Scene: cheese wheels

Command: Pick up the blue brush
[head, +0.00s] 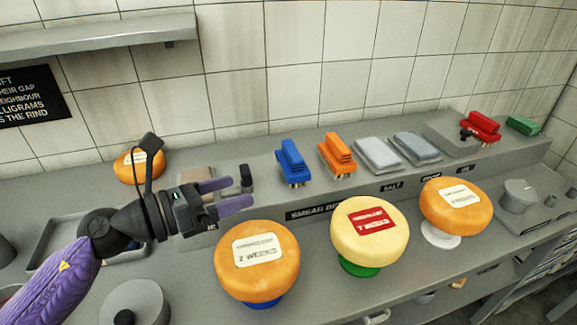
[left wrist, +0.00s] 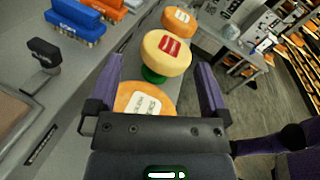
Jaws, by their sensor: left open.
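The blue brush (head: 292,162) stands on the raised back ledge, bristles down, left of an orange brush (head: 337,154). In the left wrist view the blue brush (left wrist: 76,20) is at the upper left, outside the space between the fingers. My left gripper (head: 245,193) is open and empty, left of the blue brush and apart from it. Its two purple fingers also show in the left wrist view (left wrist: 158,85), with an orange cheese wheel beyond them. My right gripper is not in view.
Three cheese wheels stand on coloured bases along the counter: orange (head: 257,262), pale yellow (head: 369,232) and orange (head: 456,207). A grey shelf (head: 110,36) hangs at the upper left.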

